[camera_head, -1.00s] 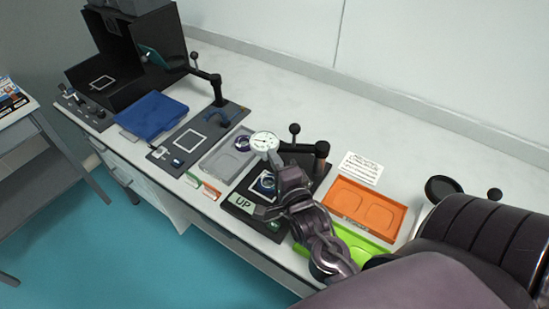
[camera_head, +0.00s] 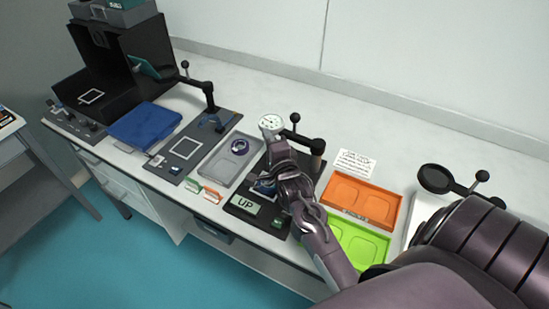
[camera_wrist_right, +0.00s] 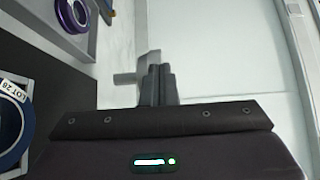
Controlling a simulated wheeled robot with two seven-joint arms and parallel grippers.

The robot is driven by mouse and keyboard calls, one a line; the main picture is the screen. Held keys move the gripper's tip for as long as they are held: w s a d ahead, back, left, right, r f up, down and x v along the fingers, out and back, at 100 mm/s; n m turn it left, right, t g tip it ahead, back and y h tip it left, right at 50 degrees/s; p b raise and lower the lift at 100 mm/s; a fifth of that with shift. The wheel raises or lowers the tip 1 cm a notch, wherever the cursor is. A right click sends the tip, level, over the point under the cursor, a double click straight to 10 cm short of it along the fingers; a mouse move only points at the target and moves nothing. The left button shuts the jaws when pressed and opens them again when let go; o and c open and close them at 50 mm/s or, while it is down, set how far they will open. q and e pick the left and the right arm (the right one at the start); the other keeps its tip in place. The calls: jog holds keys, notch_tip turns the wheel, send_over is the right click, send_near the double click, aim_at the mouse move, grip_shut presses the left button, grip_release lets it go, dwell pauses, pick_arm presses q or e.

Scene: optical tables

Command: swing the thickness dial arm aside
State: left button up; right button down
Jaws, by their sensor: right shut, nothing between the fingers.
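The thickness dial (camera_head: 271,123) has a round white face. My right gripper (camera_head: 275,148) is just in front of and below the dial in the head view. Its fingers (camera_wrist_right: 158,84) are shut and empty in the right wrist view, in front of a grey piece I cannot identify. Whether they touch the dial arm is unclear. My wrist hides much of the base. My left gripper is out of view.
A grey tray (camera_head: 214,173) with a purple ring (camera_head: 240,147) lies to the left. A blue ring labelled LOT 28 (camera_wrist_right: 10,118) lies near the gripper. Orange (camera_head: 338,203) and green (camera_head: 384,243) trays lie to the right.

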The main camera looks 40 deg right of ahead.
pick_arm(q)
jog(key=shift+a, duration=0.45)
pick_arm(e)
jog(key=shift+w+d+r, duration=0.1)
jog(key=shift+w+d, duration=0.45)
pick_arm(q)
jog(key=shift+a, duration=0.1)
pick_arm(e)
jog(key=shift+r, duration=0.1)
